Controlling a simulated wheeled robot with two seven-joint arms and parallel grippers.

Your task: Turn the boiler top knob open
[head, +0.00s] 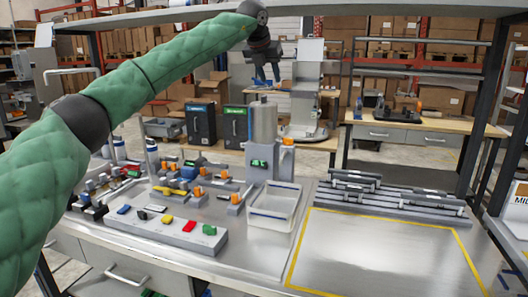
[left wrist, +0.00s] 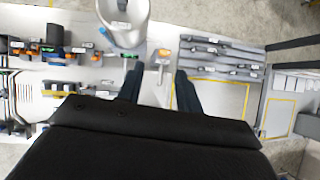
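The boiler is a grey box with a tall silver cylinder (head: 263,124) at the middle of the bench in the head view. An orange knob (head: 287,141) sits on its top right, and a green knob (head: 258,163) is on its front. My left gripper (head: 266,81) appears above the cylinder in the head view, fingers down and apart. In the left wrist view the gripper (left wrist: 159,86) is open with nothing between its fingers. The orange knob (left wrist: 164,52) shows ahead of the fingers, apart from them, with the cylinder (left wrist: 123,22) to its left. My right gripper is not seen.
A clear tray (head: 272,219) stands below the boiler's front. A strip of coloured switches (head: 165,236) and several orange-handled valves are to its left. Grey rails (head: 390,197) lie behind a yellow-outlined clear area (head: 380,255) at right. A shelf crosses overhead.

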